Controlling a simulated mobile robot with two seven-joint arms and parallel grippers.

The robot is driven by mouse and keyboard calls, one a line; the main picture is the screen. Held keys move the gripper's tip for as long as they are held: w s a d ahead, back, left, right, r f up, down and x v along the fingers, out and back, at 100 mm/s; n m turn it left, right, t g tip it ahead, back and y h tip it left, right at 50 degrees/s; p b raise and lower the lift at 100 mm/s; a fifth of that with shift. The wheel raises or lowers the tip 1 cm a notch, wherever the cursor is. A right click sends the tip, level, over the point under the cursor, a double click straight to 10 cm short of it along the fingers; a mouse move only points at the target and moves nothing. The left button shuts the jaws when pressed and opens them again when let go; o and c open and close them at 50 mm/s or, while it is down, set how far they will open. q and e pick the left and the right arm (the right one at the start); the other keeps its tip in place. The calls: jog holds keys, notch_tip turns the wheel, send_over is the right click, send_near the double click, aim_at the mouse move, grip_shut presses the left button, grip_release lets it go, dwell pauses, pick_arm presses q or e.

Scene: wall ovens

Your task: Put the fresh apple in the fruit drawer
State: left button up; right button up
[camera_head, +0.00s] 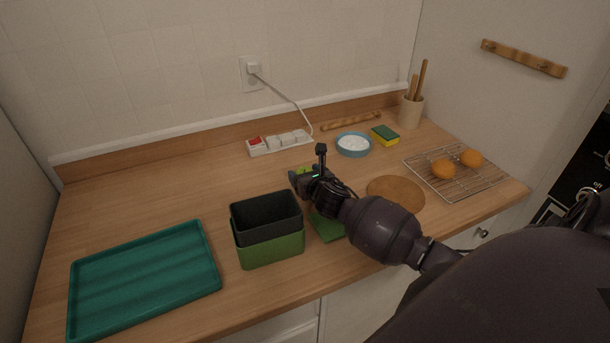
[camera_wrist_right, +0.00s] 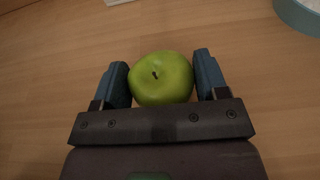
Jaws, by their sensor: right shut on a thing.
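The green apple (camera_wrist_right: 161,79) sits between the blue fingers of my right gripper (camera_wrist_right: 162,84) in the right wrist view. The fingers are shut on it, one at each side, and its stem faces the camera. In the head view my right gripper (camera_head: 298,180) is over the middle of the counter, and only a sliver of the apple (camera_head: 304,171) shows beyond it. I cannot tell whether the apple touches the counter. White cabinet fronts (camera_head: 345,308) show below the counter edge; I cannot tell which is the fruit drawer. My left gripper is not in view.
A green and black bin (camera_head: 270,252) stands left of my right arm, with a teal tray (camera_head: 145,280) farther left. A green item (camera_head: 325,228) is partly hidden by my arm. A round brown board (camera_head: 405,192) and a rack (camera_head: 480,184) with two oranges lie right.

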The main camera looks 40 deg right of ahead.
jog(key=shift+f, duration=0.15)
jog(key=o, duration=1)
jog(key=v, duration=1.2)
jog(key=shift+p, duration=0.35)
